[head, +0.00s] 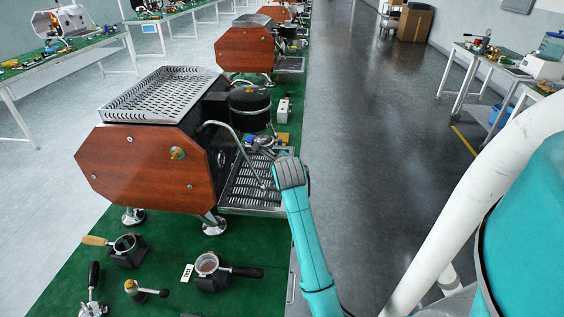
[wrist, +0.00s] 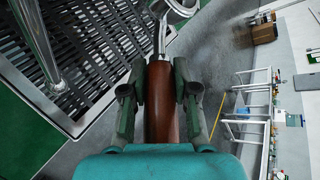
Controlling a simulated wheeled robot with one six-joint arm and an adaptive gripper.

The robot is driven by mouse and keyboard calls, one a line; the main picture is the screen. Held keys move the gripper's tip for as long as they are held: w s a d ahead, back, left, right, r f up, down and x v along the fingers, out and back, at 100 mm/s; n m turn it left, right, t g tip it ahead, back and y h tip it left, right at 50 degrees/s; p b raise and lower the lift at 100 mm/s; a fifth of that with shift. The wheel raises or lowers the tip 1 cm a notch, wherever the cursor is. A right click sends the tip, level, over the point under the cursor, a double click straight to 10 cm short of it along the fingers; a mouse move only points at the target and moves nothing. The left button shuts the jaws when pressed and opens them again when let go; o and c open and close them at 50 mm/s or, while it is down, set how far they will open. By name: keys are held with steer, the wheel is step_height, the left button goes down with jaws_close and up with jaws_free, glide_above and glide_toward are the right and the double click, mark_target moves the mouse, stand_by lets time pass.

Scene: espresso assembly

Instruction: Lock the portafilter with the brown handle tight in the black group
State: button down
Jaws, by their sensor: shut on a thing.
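In the wrist view, my gripper (wrist: 159,92) is shut on the brown handle (wrist: 160,112) of the portafilter. Its metal neck and round head (wrist: 180,8) are at the top edge, with the head partly cut off. In the head view, a silver round part (head: 260,143), which looks like the portafilter head, shows beyond my wrist; my wrist hides the handle. The black group (head: 250,107) is on the front of the wood-sided espresso machine (head: 150,168). The silver part appears below and slightly right of the group. I cannot tell whether they touch.
The slotted drip tray (head: 250,192) lies below, beside my wrist. A bent steam wand (head: 232,140) rises near it. Two other portafilters, one with a wooden handle (head: 95,240) and one with a black handle (head: 247,271), lie on the green mat. The aisle at right is clear.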

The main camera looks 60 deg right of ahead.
mark_target(268, 147)
steer(key=shift+w+d+r, duration=0.1)
steer(key=shift+w+d, duration=0.3)
steer(key=shift+w, duration=0.55)
steer(key=shift+w+d, duration=0.45)
steer(key=shift+w, duration=0.55)
steer(key=shift+w+d+r, duration=0.1)
steer(key=shift+w+d, duration=0.3)
steer(key=shift+w, duration=0.55)
steer(key=shift+r, duration=0.55)
steer(key=shift+r, duration=1.75)
stand_by(1.4)
